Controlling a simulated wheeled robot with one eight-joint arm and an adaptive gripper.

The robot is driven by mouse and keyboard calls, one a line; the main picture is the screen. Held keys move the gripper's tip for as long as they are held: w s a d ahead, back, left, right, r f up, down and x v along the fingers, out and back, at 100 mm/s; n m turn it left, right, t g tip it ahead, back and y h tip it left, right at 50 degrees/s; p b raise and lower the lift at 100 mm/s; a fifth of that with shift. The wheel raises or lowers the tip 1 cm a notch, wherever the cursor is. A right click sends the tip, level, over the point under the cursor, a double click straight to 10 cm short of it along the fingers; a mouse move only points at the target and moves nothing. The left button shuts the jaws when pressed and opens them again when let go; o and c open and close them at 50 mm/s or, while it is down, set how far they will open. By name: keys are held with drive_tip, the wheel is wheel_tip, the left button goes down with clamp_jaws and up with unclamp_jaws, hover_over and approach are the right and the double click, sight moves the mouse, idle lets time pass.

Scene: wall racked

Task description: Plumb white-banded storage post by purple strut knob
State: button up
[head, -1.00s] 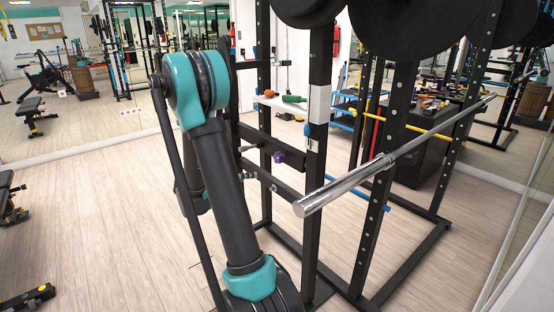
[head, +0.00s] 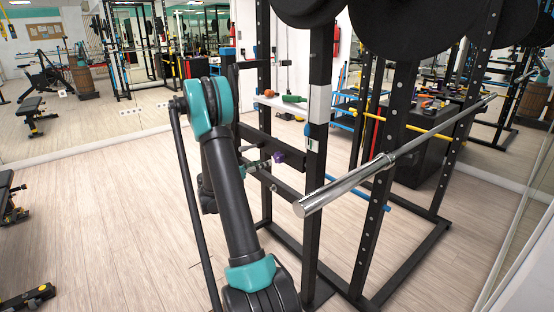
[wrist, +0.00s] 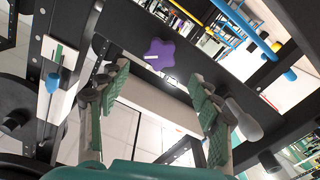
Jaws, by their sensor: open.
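The storage post (head: 317,170) is a black upright with a white band (head: 319,103), standing in the middle of the head view. The purple knob (head: 279,157) is on a dark strut just left of the post. In the wrist view the knob (wrist: 159,54) is star-shaped with a small white mark, against a dark bar. My gripper (wrist: 160,84) is open and empty, its green-padded fingers apart on either side below the knob in the picture, not closed on it.
A steel bar sleeve (head: 345,190) juts toward me right of the post. Black weight plates (head: 415,30) hang above. A white shelf (head: 284,105) holding a green tool (head: 294,99) is behind the post. Open floor (head: 100,220) lies to the left.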

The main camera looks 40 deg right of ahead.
sight(276, 158)
drive_tip(key=d, duration=0.9)
drive_tip(key=shift+w, duration=0.35)
drive_tip(key=c, duration=1.2)
drive_tip(key=shift+o, duration=0.2)
drive_tip(key=shift+a, duration=0.1)
drive_tip(key=shift+n, duration=0.4)
drive_tip(key=shift+w+n, duration=0.1)
drive_tip(key=shift+n, duration=2.6)
drive_tip(key=shift+f, duration=0.1)
drive_tip(key=o, duration=1.2)
drive_tip(key=shift+c, duration=0.2)
